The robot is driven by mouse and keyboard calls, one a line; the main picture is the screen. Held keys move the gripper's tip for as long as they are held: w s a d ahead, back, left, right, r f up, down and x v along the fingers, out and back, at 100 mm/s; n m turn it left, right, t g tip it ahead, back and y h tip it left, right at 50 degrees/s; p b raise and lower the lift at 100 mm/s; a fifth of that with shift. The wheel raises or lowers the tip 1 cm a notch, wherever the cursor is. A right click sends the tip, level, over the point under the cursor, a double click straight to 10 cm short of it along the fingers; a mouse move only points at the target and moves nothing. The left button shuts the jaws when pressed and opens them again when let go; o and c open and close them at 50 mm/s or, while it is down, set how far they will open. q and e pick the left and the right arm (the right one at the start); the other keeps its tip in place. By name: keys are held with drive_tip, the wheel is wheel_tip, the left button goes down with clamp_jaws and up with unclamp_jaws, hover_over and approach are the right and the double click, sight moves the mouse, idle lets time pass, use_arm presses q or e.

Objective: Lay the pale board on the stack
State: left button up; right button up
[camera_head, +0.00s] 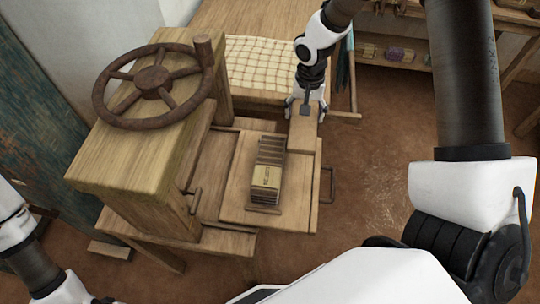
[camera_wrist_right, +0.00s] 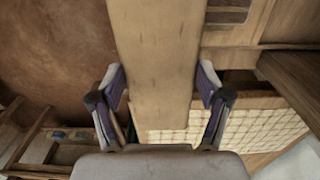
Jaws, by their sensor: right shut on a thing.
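My right gripper (camera_head: 304,106) is shut on a pale, flat wooden board (camera_head: 303,134), which hangs out below the fingers toward the wooden platform. In the right wrist view the board (camera_wrist_right: 154,60) runs lengthwise between the two fingers (camera_wrist_right: 160,88), which grip its side edges. The stack (camera_head: 268,178) lies on the platform, left of and nearer than the held board. It shows dark slats at its far end and a pale yellowish top with small marks at its near end. The board is beside the stack, not over it. My left gripper is not visible.
The wooden platform (camera_head: 236,205) is bare around the stack. A checked cloth (camera_head: 262,65) lies behind. A metal handle (camera_head: 327,184) juts from the platform's right side. Shelves with goods (camera_head: 398,54) stand back right.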

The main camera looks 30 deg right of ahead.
drive_tip(key=s+a+p, duration=0.1)
drive_tip(key=a, duration=0.1)
drive_tip(key=a+p, duration=0.1)
drive_tip(key=a, duration=0.2)
drive_tip(key=s+a, duration=0.1)
drive_tip(key=a, duration=0.1)
drive_tip(key=shift+s+a+r+p, duration=0.1)
drive_tip(key=shift+s+a+p, duration=0.25)
drive_tip(key=shift+a+p, duration=0.05)
drive_tip(key=a, duration=0.1)
drive_tip(key=a+f, duration=0.1)
drive_tip(key=s+a+b, duration=0.1)
drive_tip(key=shift+a+f, duration=0.2)
drive_tip(key=shift+a, duration=0.15)
drive_tip(key=shift+s+a+b, duration=0.25)
drive_tip(key=shift+a+b, duration=0.05)
drive_tip(key=shift+a, duration=0.3)
drive_tip(key=shift+a+f, duration=0.2)
wheel_tip(320, 180, down, 3)
drive_tip(key=shift+s+r, duration=0.1)
drive_tip(key=shift+r, duration=0.1)
drive_tip(key=shift+d+f, duration=0.1)
drive_tip(key=shift+f, duration=0.25)
drive_tip(key=o, duration=1)
drive_tip(key=shift+o, duration=1.3)
